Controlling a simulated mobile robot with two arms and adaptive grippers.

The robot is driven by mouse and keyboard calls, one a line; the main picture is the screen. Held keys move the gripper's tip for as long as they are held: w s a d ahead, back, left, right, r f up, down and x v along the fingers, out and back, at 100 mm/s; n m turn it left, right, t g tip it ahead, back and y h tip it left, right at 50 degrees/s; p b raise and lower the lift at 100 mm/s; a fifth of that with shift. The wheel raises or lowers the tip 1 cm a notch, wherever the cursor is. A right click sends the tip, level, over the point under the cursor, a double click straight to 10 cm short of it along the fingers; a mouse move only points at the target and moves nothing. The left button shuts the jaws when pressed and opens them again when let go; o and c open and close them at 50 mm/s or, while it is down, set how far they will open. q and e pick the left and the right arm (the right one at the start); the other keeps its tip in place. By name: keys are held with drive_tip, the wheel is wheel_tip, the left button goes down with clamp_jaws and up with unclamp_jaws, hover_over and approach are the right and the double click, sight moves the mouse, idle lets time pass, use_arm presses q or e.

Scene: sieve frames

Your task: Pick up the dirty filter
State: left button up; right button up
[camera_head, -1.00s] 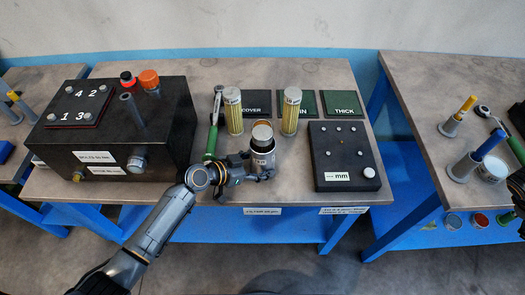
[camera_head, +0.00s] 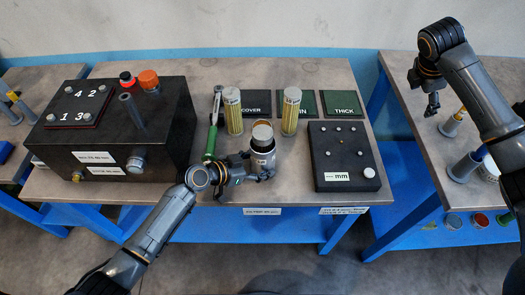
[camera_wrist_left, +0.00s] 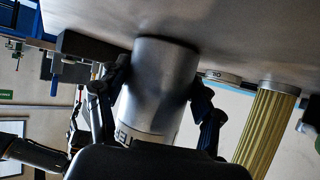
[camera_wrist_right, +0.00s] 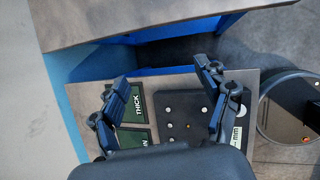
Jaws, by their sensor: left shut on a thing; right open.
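A silver metal canister (camera_head: 262,158) stands at the front middle of the table. My left gripper (camera_head: 260,172) is shut around the canister's side, and the left wrist view shows a finger on each side of the canister (camera_wrist_left: 158,85). Two yellow pleated filters, a left one (camera_head: 233,112) and a right one (camera_head: 291,112), stand upright behind it. My right gripper (camera_head: 432,108) is open and empty, above the left part of the right table.
A black box (camera_head: 115,135) stands on the left of the middle table. A green-handled wrench (camera_head: 212,130) lies beside the left filter. A black block marked mm (camera_head: 342,155) and dark green plates (camera_head: 342,103) lie right. The right table (camera_head: 405,65) holds several cylinders.

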drive_tip(key=w+a+n+y, duration=0.25)
drive_tip(key=a+n, duration=0.25)
drive_tip(key=a, duration=1.2)
wheel_tip(320, 180, up, 5)
drive_tip(key=n+g+y, duration=0.2)
drive_tip(key=n+g, duration=0.1)
drive_tip(key=n, duration=0.6)
hover_over(262, 132)
drive_tip(key=w, duration=0.1)
drive_tip(key=f, duration=0.5)
drive_tip(key=shift+s+d+f, duration=0.15)
drive_tip(key=shift+s+f, duration=0.05)
drive_tip(key=shift+f, duration=0.15)
drive_tip(key=shift+s+f, duration=0.2)
drive_tip(key=shift+f, duration=1.3)
drive_tip(key=shift+s+f, duration=0.15)
drive_tip(key=shift+f, duration=1.3)
clamp_jaws()
